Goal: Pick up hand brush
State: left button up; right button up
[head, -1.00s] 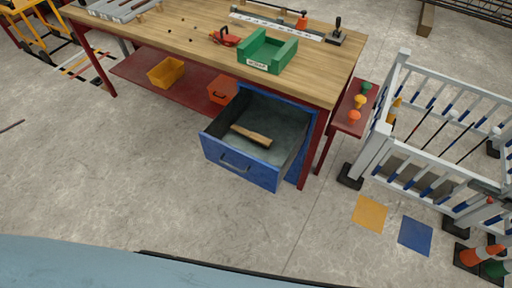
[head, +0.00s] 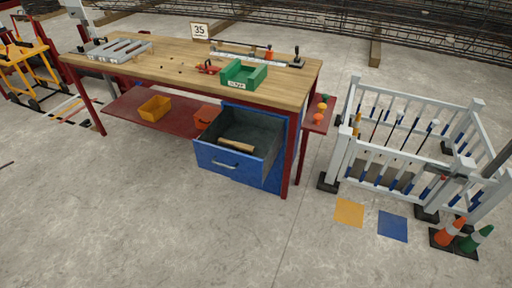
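A wooden-handled item (head: 237,146), which looks like the hand brush, lies in the open blue drawer (head: 232,166) under the right end of the workbench. Its light brown handle shows; the drawer front hides its lower side and any bristles are not clear. The drawer is pulled out toward me, with its handle on the front face. Neither of my grippers is in view.
The workbench (head: 150,62) holds a green tray (head: 243,76) and a red tool (head: 207,68). A white railing pen (head: 400,160) stands at the right, with cones (head: 452,232) by it. The concrete floor in front of the drawer is clear.

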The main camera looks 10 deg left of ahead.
aim_at(249, 149)
jog(key=z, duration=0.5)
jog(key=i, duration=1.3)
jog(key=u, duration=0.65)
jog(key=i, duration=0.75)
jog(key=u, duration=0.6)
